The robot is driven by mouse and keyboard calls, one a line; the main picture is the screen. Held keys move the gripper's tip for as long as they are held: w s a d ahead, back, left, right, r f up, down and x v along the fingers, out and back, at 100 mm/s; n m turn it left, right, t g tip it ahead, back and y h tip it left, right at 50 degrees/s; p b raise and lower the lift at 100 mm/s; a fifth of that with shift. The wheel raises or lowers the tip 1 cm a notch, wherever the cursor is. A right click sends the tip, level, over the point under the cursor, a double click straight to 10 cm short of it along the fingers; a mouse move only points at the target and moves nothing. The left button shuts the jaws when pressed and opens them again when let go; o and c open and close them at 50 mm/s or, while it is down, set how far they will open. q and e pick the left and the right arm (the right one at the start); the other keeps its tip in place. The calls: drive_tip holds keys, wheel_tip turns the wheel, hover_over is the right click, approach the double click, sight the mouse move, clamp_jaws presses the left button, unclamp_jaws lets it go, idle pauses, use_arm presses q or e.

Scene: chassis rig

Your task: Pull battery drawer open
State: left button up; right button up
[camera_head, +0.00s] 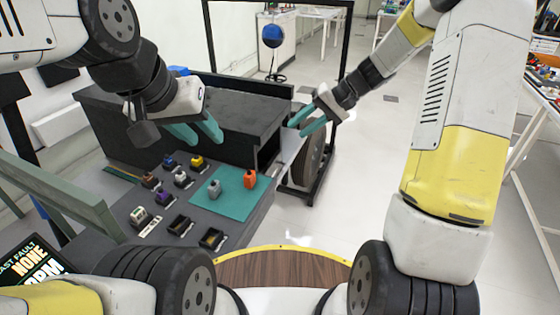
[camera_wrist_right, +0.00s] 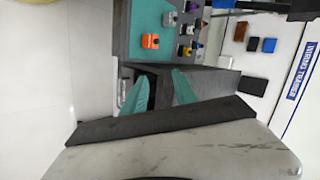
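The dark chassis box (camera_head: 235,112) stands on the grey bench. At its right end is a dark opening (camera_head: 268,152) with a light grey panel (camera_head: 288,146) beside it; I cannot tell for sure which part is the battery drawer or how far it is out. My right gripper (camera_head: 307,121) is at that end, its teal fingers apart near the panel's top. In the right wrist view its fingers (camera_wrist_right: 160,92) are apart, with a dark gap between them; no held thing shows. My left gripper (camera_head: 196,132) hangs over the front of the box, fingers apart and empty.
A teal mat (camera_head: 232,205) on the bench holds a grey part (camera_head: 215,188) and an orange part (camera_head: 250,179). Several small coloured parts sit left of it. A black wheel (camera_head: 309,163) stands right of the chassis. Floor to the right is clear.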

drive_tip(key=w+f+m+y, duration=0.25)
drive_tip(key=w+f, duration=0.55)
drive_tip(key=f, duration=0.5)
drive_tip(key=m+t+y, duration=0.3)
drive_tip(key=t, duration=0.2)
approach(280, 174)
drive_tip(key=f+x, duration=0.1)
drive_tip(key=x, duration=0.2)
drive_tip(key=shift+n, duration=0.25)
drive_tip(key=shift+x, duration=3.5)
drive_tip(key=shift+w+r, duration=0.1)
drive_tip(key=shift+r, duration=0.05)
clamp_jaws()
